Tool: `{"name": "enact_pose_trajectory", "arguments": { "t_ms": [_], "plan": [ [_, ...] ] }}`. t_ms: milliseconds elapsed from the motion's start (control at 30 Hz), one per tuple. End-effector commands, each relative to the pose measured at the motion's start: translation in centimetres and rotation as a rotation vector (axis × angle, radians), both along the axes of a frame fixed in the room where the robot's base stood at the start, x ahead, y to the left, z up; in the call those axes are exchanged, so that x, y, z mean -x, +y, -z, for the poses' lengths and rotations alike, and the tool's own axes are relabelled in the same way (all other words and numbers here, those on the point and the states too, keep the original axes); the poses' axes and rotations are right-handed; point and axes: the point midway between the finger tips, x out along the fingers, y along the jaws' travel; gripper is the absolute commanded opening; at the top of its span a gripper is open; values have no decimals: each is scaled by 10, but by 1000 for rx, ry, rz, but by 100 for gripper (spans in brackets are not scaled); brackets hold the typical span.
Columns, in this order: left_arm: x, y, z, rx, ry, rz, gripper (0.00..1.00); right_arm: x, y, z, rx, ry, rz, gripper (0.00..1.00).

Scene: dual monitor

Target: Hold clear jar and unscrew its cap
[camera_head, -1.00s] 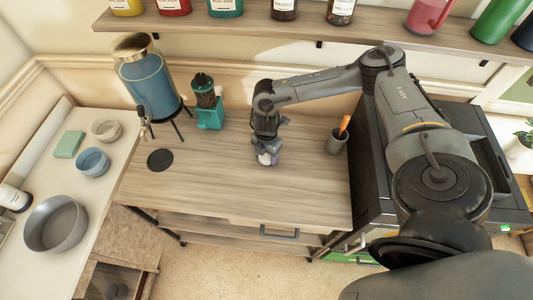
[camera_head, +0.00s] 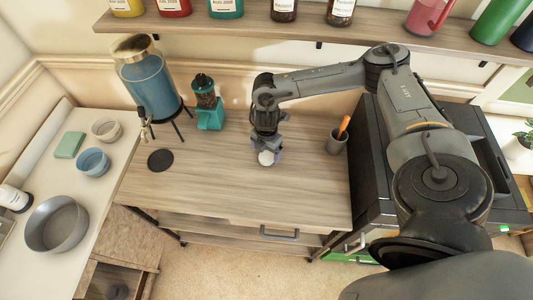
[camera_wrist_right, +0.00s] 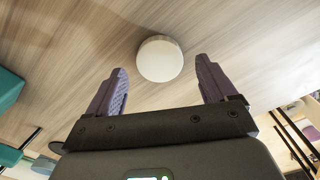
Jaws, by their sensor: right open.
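A small jar with a round white cap (camera_head: 266,158) stands on the wooden table below my right gripper. In the right wrist view the white cap (camera_wrist_right: 160,59) fills most of what shows of it, and I cannot see the jar's clear body. My right gripper (camera_head: 268,148) is over the table at the jar. Its two purple fingers (camera_wrist_right: 160,84) are apart on either side of the cap's near side, with nothing between them that they touch. My left gripper is not in view.
On the table (camera_head: 220,190) stand a blue dispenser (camera_head: 151,85), a teal grinder (camera_head: 208,105), a black disc (camera_head: 160,160) and a grey cup (camera_head: 337,143) with an orange-handled tool. A left counter holds bowls (camera_head: 56,223). The table's front half is clear.

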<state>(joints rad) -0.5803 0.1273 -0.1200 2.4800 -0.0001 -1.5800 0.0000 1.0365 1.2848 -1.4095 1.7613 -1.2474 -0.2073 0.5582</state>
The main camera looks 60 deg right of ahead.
Motion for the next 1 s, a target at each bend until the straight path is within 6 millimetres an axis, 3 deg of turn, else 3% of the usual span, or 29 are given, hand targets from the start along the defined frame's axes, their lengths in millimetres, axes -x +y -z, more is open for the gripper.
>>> {"name": "enact_pose_trajectory", "arguments": {
  "t_ms": [200,467,500,1000],
  "plan": [
    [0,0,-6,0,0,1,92,0,0,-43,0,-3,0,85],
    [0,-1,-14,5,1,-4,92,0,0,-83,0,-1,0,85],
    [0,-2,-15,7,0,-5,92,0,0,-87,0,-1,0,90],
    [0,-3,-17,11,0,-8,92,0,0,-96,1,0,1,91]
  ]
}}
